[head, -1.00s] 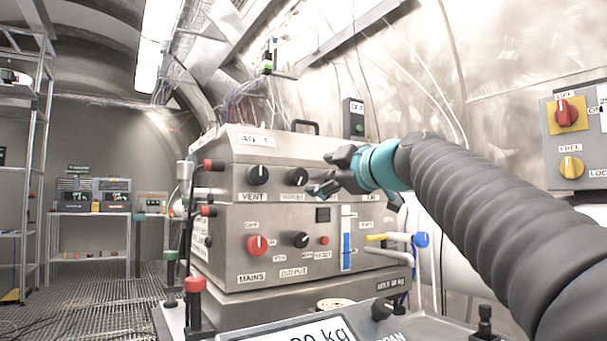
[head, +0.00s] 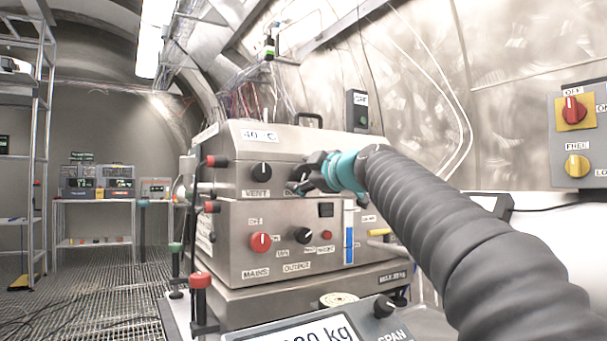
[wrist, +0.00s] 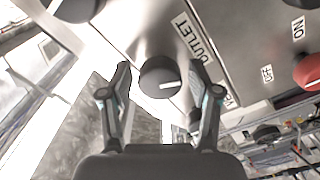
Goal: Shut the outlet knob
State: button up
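The outlet knob (wrist: 160,77) is a dark round knob with a white pointer line, beside the OUTLET label in the wrist view. The line lies nearly level in that picture, towards the right. My gripper (wrist: 160,67) is open, with one finger on each side of the knob; contact with it cannot be told. In the head view my gripper (head: 303,174) is in front of the upper steel box (head: 275,142), right of the VENT knob (head: 261,173).
The lower box (head: 228,248) carries a red MAINS knob (head: 260,242), a black OUTPUT knob (head: 304,236) and a blue gauge (head: 349,235). In the wrist view another dark knob (wrist: 76,8) is at upper left. A red-topped post (head: 201,281) stands in front of the boxes.

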jog(key=c, duration=0.8)
